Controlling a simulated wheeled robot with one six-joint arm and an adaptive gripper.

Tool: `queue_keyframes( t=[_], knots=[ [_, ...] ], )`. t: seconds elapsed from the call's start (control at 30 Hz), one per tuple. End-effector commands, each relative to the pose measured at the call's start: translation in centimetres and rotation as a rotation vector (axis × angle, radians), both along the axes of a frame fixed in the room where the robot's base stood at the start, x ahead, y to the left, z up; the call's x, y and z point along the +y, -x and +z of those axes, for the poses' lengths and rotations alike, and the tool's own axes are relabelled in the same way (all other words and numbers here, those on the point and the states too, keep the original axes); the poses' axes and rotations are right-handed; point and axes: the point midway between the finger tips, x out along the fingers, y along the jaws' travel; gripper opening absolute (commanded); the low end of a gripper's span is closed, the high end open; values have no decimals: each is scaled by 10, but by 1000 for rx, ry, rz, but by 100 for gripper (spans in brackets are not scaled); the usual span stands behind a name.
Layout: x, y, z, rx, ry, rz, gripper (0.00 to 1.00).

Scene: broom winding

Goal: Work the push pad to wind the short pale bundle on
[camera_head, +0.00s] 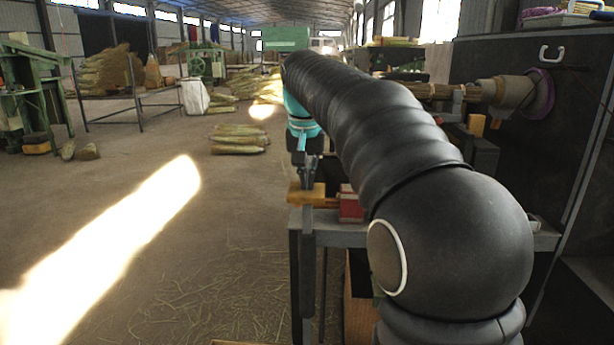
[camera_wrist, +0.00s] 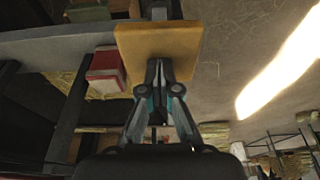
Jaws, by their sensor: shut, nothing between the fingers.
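The push pad appears to be the yellow-brown block (camera_head: 298,194) at the left end of the bench; it shows large in the wrist view (camera_wrist: 182,42). My gripper (camera_head: 307,182) is shut and empty, its tips at the pad. In the wrist view my fingertips (camera_wrist: 158,64) overlap the pad's edge; I cannot tell whether they touch it.
A red block (camera_head: 350,206) sits on the grey bench (camera_head: 545,236) right of the pad; it also shows in the wrist view (camera_wrist: 105,72). A dark panel (camera_head: 535,140) stands at the right. Straw bundles (camera_head: 238,139) lie on the floor behind.

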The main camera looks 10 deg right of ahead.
Motion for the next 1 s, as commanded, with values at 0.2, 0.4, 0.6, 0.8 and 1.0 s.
queue_keyframes(
  t=[0.2,0.4,0.6,0.8,1.0],
  knots=[
    [0,0,-11,5,-1,0,0],
    [0,0,-18,4,0,0,0],
    [0,0,-25,5,0,0,0],
    [0,0,-32,6,0,0,0],
    [0,0,-39,6,0,0,0]
  ],
)
